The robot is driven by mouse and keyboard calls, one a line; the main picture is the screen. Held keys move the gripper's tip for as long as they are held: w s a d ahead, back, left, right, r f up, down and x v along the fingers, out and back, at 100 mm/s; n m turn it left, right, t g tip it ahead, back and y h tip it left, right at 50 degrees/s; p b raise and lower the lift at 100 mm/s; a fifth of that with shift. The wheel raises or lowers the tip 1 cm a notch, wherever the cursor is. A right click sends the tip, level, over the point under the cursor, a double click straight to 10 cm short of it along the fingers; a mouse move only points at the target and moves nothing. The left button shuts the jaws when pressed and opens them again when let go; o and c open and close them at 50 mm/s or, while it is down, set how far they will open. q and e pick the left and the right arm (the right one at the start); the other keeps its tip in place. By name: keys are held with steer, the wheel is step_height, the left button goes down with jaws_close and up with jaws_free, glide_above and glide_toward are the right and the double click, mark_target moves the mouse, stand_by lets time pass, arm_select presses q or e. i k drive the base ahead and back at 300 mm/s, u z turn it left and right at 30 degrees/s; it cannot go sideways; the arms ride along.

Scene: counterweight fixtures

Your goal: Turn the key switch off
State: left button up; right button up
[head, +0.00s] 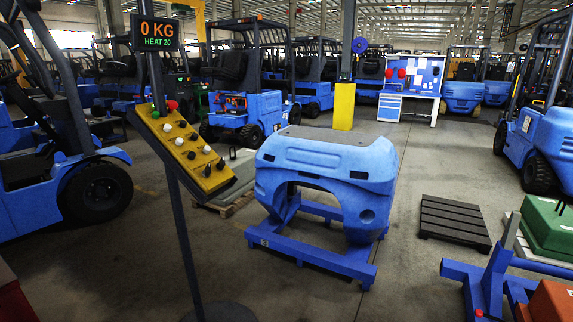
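A yellow control panel (185,148) stands tilted on a thin dark post (187,240) left of the middle. It carries several small black and white knobs, and coloured buttons, one of them red (172,105), at its upper end. I cannot tell which of the small controls is the key switch or how it is set. Above the panel, a display (157,33) reads "0 KG" and "HEAT 20". Neither of my grippers is in view.
A blue counterweight (325,165) rests on a blue stand (310,258) right of the panel. A dark slatted pallet (455,222) lies on the floor farther right. Blue frame parts (490,280) and a green block (548,228) crowd the right edge. Forklifts (85,180) stand around.

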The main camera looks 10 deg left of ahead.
mark_target(206, 173)
steer(key=z, duration=0.15)
steer(key=i, duration=0.85)
steer(key=u, duration=2.7)
